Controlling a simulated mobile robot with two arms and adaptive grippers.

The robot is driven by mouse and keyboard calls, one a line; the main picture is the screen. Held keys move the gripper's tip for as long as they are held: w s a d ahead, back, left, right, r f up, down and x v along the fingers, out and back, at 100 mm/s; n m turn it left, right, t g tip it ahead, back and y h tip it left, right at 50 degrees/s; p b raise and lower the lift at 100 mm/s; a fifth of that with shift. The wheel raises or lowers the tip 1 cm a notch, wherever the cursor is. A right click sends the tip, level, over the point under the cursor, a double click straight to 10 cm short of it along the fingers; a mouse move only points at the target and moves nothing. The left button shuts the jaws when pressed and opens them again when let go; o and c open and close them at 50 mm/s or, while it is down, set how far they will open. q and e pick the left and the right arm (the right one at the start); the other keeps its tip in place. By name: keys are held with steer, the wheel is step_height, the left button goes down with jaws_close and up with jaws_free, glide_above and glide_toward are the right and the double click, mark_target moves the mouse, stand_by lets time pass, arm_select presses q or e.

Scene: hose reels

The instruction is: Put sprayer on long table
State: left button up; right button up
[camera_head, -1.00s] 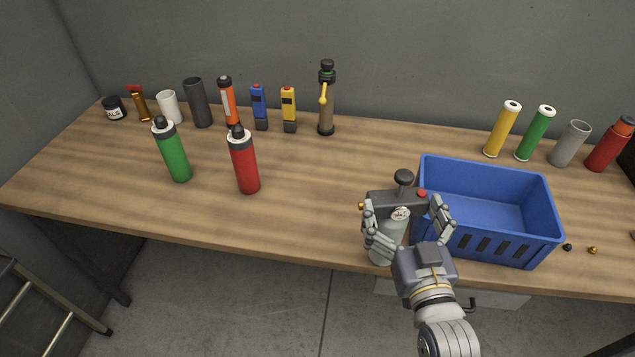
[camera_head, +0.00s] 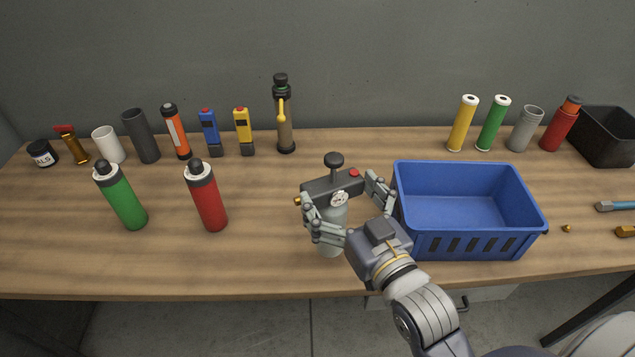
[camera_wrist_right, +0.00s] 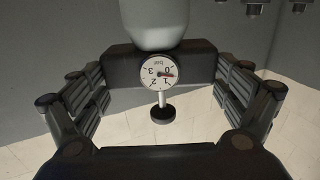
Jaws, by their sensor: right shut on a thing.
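The sprayer (camera_head: 333,240) has a pale bottle, a dark head with a black pump knob, a red button and a round gauge. The sprayer is upright over the front-middle of the long wooden table (camera_head: 270,265), left of the blue crate. I cannot tell whether its base touches the tabletop. In the right wrist view the gauge of the sprayer (camera_wrist_right: 157,72) faces the camera between the fingers (camera_wrist_right: 160,95). My left gripper is not in view.
The blue crate (camera_head: 470,245) stands close to the right of my gripper. A red bottle (camera_head: 208,200) and a green bottle (camera_head: 122,198) stand to the left. Several tubes, flasks and devices line the back. The table is clear between the red bottle and the sprayer.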

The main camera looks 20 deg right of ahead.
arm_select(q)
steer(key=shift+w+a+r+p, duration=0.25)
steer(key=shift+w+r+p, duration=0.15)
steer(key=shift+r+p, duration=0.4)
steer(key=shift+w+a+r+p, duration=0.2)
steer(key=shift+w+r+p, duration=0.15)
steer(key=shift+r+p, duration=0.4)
arm_select(e)
steer(key=w+f, duration=0.4)
steer(key=w, duration=0.8)
steer(key=shift+d+f, duration=0.2)
steer(key=shift+d, duration=0.15)
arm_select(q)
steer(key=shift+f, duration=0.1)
arm_select(e)
steer(key=shift+f, duration=0.15)
steer(key=o, duration=1.5)
steer(key=shift+f, duration=0.1)
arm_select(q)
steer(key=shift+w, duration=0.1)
